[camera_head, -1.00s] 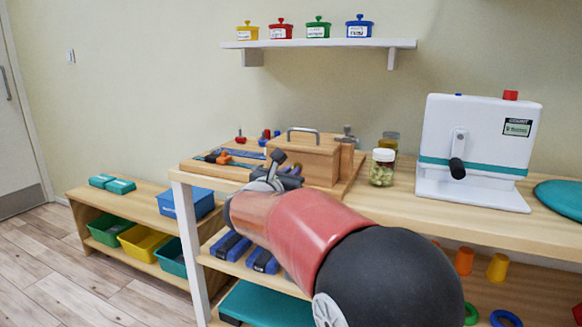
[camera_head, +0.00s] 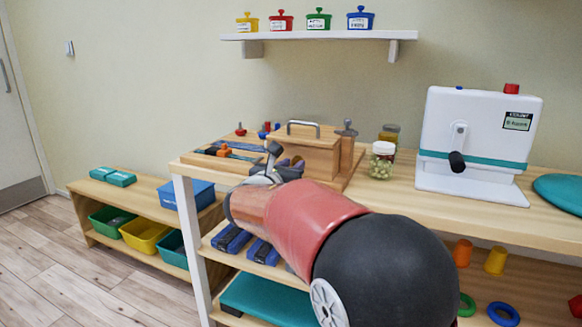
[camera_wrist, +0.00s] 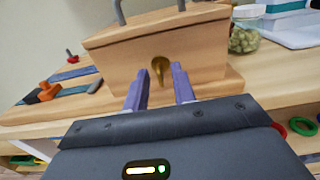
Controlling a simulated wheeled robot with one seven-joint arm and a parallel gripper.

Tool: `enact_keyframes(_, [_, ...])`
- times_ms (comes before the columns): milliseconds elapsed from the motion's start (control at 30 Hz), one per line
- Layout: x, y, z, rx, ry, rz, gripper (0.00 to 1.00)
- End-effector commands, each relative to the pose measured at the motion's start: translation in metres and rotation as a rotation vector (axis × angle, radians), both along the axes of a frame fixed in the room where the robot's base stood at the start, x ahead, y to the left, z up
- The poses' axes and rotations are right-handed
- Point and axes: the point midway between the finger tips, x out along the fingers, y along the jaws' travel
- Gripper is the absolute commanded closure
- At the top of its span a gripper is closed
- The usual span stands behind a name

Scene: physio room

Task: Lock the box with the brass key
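The wooden box (camera_head: 308,158) with a metal handle on its lid stands on a wooden board on the bench top. In the wrist view the box (camera_wrist: 115,62) faces me, with its lid down. A brass-coloured piece (camera_wrist: 159,68), apparently the key, shows at the box front; I cannot tell how deep it sits in the keyhole. My gripper (camera_wrist: 160,76) is open, its two purple fingers on either side of the brass piece with gaps visible. In the head view my gripper (camera_head: 278,168) is at the near side of the box, partly hidden by my arm.
A jar of green contents (camera_head: 381,161) and a white machine with a crank (camera_head: 475,135) stand right of the box. Tools with orange and blue parts (camera_head: 225,151) lie left of it. A wall shelf (camera_head: 320,35) holds several coloured pots above.

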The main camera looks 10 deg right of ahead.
Motion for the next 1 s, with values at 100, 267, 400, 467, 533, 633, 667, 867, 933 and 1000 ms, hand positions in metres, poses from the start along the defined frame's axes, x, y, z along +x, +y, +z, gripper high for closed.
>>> enact_keyframes(100, [0.0,0.0,0.001,0.0,-0.001,0.0,0.74])
enact_keyframes(267, [-0.005,0.004,0.0,0.0,-0.001,0.001,0.74])
enact_keyframes(400, [-0.022,0.016,0.0,0.0,-0.003,0.003,0.74])
enact_keyframes(467, [-0.031,0.023,0.0,0.001,-0.002,0.003,0.74])
enact_keyframes(533, [-0.04,0.03,0.0,0.0,-0.001,0.003,0.74])
enact_keyframes(633, [-0.052,0.039,0.0,0.001,-0.002,0.003,0.74])
enact_keyframes(667, [-0.055,0.04,0.0,0.0,-0.001,0.002,0.74])
enact_keyframes(867, [-0.063,0.046,0.0,-0.001,-0.001,0.0,0.74])
enact_keyframes(933, [-0.064,0.046,0.0,-0.001,-0.001,0.0,0.74])
enact_keyframes(1000, [-0.063,0.046,0.0,-0.001,-0.001,0.0,0.74])
